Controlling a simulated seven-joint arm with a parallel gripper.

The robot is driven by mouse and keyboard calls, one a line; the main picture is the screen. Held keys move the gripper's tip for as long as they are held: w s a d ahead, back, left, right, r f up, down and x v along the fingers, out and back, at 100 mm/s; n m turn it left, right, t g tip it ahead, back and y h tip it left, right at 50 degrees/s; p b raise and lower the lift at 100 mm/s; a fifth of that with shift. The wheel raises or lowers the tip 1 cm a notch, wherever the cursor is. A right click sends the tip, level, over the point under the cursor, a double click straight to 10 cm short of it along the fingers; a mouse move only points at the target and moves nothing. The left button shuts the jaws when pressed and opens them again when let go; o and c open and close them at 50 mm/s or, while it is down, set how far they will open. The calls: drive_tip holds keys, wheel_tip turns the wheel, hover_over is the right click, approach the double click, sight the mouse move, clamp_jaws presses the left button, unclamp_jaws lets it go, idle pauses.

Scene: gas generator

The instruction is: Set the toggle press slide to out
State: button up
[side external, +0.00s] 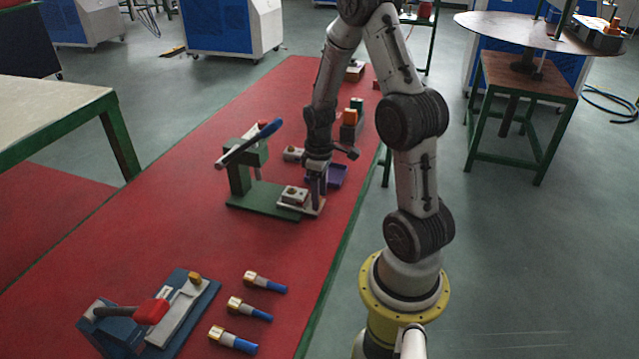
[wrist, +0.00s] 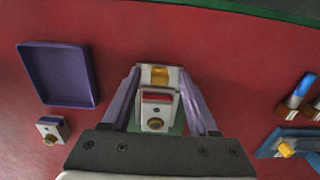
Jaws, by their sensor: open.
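The toggle press (side external: 245,172) has a green base and column and a raised blue lever. Its pale slide (side external: 314,209) is at the right end of the green base, with a small white-and-brass block (side external: 294,196) on it. My gripper (side external: 317,190) is low over this slide end, pointing down. In the wrist view my gripper (wrist: 159,72) is open. Its two fingers stand either side of the block with a red stripe and brass knob (wrist: 157,110) and of a yellow piece at the slide's end (wrist: 160,75). I cannot tell whether the fingers touch the slide.
A purple tray (wrist: 60,103) and another small white block (wrist: 52,130) lie beside the press on the red table (side external: 180,220). A blue fixture with a red-gripped lever (side external: 150,312) and several blue-and-brass cylinders (side external: 250,308) are at the front. Orange and green blocks (side external: 352,115) stand farther back.

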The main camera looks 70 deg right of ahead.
wheel_tip(320, 180, up, 14)
drive_tip(key=shift+f, duration=0.15)
idle(0.6)
drive_tip(key=w+a+r+n+t+h, duration=0.1)
drive_tip(key=a+r+n+t, duration=0.25)
drive_tip(key=a+r, duration=0.75)
drive_tip(key=s+a+f+m+t+y, duration=0.1)
drive_tip(key=s+a+f+m+t, duration=0.1)
drive_tip(key=s+a, duration=0.7)
drive_tip(key=shift+a+m, duration=0.5)
drive_tip(key=shift+m, duration=0.25)
